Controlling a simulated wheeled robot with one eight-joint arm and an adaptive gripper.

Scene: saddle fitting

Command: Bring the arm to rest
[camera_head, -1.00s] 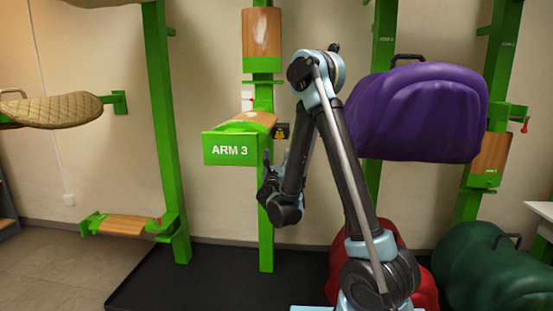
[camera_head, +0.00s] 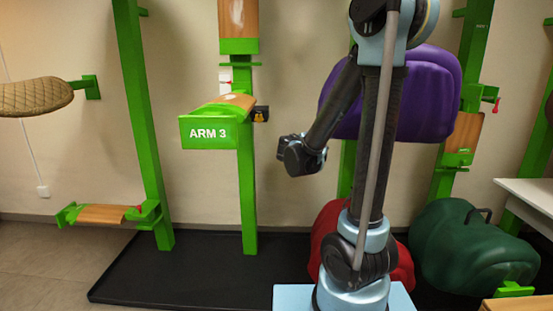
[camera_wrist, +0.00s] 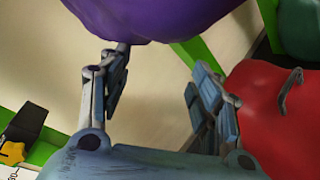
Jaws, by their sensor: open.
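My arm stands in front of the rack, its forearm folded down and to the left in the head view. My gripper is hidden behind the wrist there; in the wrist view my gripper (camera_wrist: 160,100) is open, its two blue-grey fingers apart with nothing between them. The purple saddle (camera_head: 430,95) hangs on the rack behind my arm, and it fills the top of the wrist view (camera_wrist: 150,15). The red saddle (camera_wrist: 270,110) shows beyond the right finger. It sits low behind my arm's base in the head view (camera_head: 327,235).
The bare green arm marked ARM 3 (camera_head: 208,133) is left of my wrist, with a black-and-yellow latch (camera_head: 260,114) beside it. A dark green saddle (camera_head: 460,250) lies low at right near a white table (camera_head: 530,192). A quilted tan saddle (camera_head: 35,97) is far left.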

